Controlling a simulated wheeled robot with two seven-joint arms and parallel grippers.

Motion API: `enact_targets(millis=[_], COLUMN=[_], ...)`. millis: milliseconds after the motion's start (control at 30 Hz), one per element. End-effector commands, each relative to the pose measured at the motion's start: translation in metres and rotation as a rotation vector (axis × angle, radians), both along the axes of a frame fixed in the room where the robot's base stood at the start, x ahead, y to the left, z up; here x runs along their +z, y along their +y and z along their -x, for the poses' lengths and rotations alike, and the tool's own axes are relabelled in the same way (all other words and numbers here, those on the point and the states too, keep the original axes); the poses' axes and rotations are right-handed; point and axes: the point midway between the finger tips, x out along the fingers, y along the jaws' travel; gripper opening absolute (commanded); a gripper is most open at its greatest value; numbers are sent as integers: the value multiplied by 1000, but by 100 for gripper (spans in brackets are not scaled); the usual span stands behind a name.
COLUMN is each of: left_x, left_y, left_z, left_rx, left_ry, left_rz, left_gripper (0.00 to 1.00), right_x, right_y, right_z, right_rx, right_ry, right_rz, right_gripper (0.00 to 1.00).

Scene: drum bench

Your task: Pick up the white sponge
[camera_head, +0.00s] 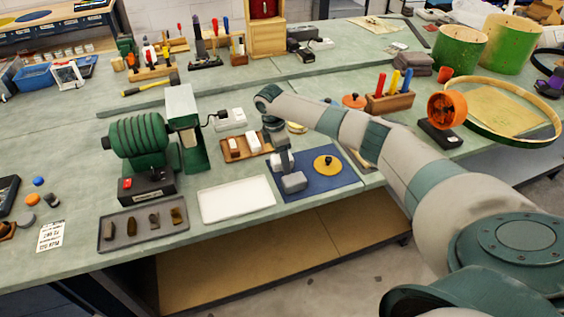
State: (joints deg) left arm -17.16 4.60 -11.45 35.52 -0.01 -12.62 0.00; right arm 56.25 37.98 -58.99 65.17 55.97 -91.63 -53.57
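A small white block that looks like the white sponge (254,141) lies on a brown wooden tray (262,150), beside a brown block (233,144). My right arm reaches in from the right across the bench. Its gripper (288,171) points down over the left part of a blue mat (315,187), just right of and nearer than the tray. The gripper appears apart from the white block. Its fingers are small and grey, and I cannot tell whether they are open or shut. My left gripper is not in view.
A white tray (236,200) lies left of the mat. A yellow disc (327,164) with a dark knob sits on the mat. A green machine (140,137) stands left, behind a dark tray (143,228) with several small pieces. A tool block (389,102) stands beyond my forearm.

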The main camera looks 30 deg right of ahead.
Motion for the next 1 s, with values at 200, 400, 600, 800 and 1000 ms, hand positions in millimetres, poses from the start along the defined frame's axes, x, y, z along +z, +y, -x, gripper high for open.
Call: enact_targets(millis=[200, 400, 600, 800, 1000], left_x=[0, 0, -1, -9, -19], left_y=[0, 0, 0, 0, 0], left_z=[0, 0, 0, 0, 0], left_rx=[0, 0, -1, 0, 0], left_ry=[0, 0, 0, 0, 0], left_rz=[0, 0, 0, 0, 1], left_gripper=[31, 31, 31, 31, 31], right_x=[0, 0, 2, 15, 42], right_y=[0, 0, 0, 0, -4], right_z=[0, 0, 0, -1, 4], right_rx=[0, 0, 0, 0, -1], right_ry=[0, 0, 0, -2, -1], right_rz=[0, 0, -1, -1, -1], right_gripper=[21, 19, 19, 19, 19])
